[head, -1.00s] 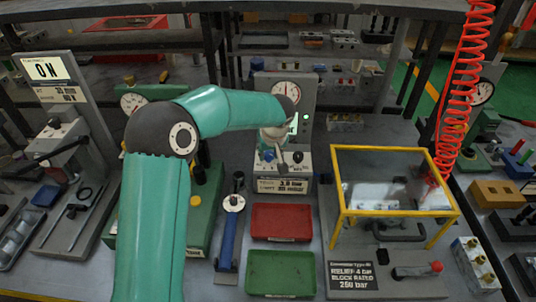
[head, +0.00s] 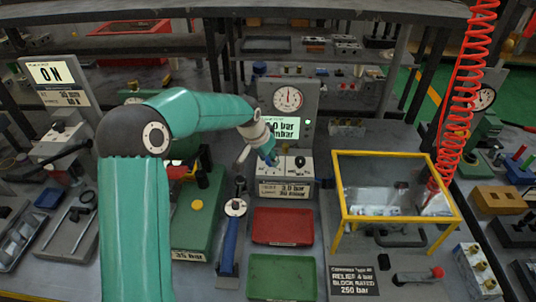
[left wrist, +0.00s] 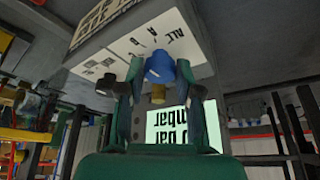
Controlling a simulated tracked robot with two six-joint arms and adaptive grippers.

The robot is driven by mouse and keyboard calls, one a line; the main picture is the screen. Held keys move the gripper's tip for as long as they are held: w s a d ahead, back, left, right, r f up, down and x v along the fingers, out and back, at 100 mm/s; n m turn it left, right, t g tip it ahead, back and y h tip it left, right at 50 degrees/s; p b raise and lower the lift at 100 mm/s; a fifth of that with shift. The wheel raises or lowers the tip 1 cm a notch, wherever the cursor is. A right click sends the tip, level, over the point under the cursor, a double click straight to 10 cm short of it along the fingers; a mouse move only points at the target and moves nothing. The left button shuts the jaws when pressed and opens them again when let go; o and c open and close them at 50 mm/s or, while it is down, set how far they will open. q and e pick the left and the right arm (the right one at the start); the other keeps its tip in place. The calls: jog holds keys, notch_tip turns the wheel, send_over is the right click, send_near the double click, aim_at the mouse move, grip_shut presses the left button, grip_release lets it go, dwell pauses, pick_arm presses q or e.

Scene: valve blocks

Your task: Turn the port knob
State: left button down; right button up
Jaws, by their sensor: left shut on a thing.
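A blue knob (left wrist: 160,68) sits on the pale top plate (left wrist: 135,50) of a valve block, beside markings that read ALL, A and B upside down in the left wrist view. My left gripper (left wrist: 158,92) is shut on this blue knob, one finger on each side. In the head view, my left gripper (head: 270,157) reaches down onto the left part of the same block (head: 285,190), and the fingers mostly hide the knob. A black knob (head: 300,162) stands to its right on the block; it also shows in the left wrist view (left wrist: 105,84). My right gripper is out of view.
Behind the block stand a gauge (head: 288,98) and a lit green display (head: 284,127). Red (head: 282,240) and green (head: 281,290) trays lie in front. A yellow-framed clear guard (head: 382,153) stands to the right, and a blue-handled tool (head: 229,245) to the left.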

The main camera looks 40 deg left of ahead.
pick_arm(q)
jog(key=m+h, duration=0.1)
jog(key=m, duration=0.1)
jog(key=shift+a+f+m, duration=0.1)
jog(key=shift+f+m, duration=0.05)
jog(key=shift+m, duration=0.25)
jog(key=m, duration=0.2)
jog(key=m+g+h, duration=0.1)
jog(key=m, duration=0.1)
jog(key=shift+a+m+h, duration=0.2)
jog(key=shift+m+h, duration=0.1)
jog(key=m+g, duration=0.1)
jog(key=m, duration=0.1)
jog(key=shift+w+m+h+p, duration=0.15)
jog(key=shift+m+h+p, duration=0.15)
jog(key=shift+a+m+g+h+p, duration=0.1)
jog(key=shift+m+g+h+p, duration=0.35)
jog(key=shift+m, duration=0.85)
jog(key=c, duration=0.8)
grip_release()
jog(key=shift+o, duration=0.2)
jog(key=shift+w, duration=0.1)
jog(key=shift+y, duration=0.25)
